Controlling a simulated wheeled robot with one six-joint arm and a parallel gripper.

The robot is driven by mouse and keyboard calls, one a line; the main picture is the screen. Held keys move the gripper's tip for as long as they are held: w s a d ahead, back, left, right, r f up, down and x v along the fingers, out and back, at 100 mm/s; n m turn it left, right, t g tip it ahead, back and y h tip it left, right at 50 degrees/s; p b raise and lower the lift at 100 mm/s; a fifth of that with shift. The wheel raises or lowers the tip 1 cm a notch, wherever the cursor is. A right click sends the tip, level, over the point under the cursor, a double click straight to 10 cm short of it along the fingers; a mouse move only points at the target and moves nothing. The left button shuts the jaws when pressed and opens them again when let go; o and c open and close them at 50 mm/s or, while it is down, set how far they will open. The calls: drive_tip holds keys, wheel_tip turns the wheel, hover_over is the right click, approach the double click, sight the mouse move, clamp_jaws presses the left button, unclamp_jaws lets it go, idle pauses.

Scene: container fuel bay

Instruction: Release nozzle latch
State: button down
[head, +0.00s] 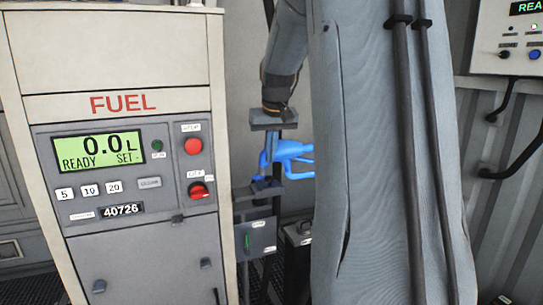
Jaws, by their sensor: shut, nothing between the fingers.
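The blue fuel nozzle (290,152) sits in its holder (262,187) at the right side of the fuel dispenser. My gripper (272,165) points down from above and is shut, with its fingers at the left part of the nozzle. I cannot tell whether the fingers touch it. The nozzle's right end runs up to my grey arm, which covers what lies behind. The latch itself is too small or hidden to make out.
The fuel dispenser (125,108) stands at the left, its display (98,147) showing 0.0 L and READY. A box with a green part (256,240) hangs below the holder. A control panel (508,40) is on the wall at the upper right.

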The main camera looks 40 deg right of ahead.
drive_tip(key=shift+p+v, duration=1.3)
drive_tip(key=shift+v, duration=0.95)
drive_tip(key=shift+w, duration=0.1)
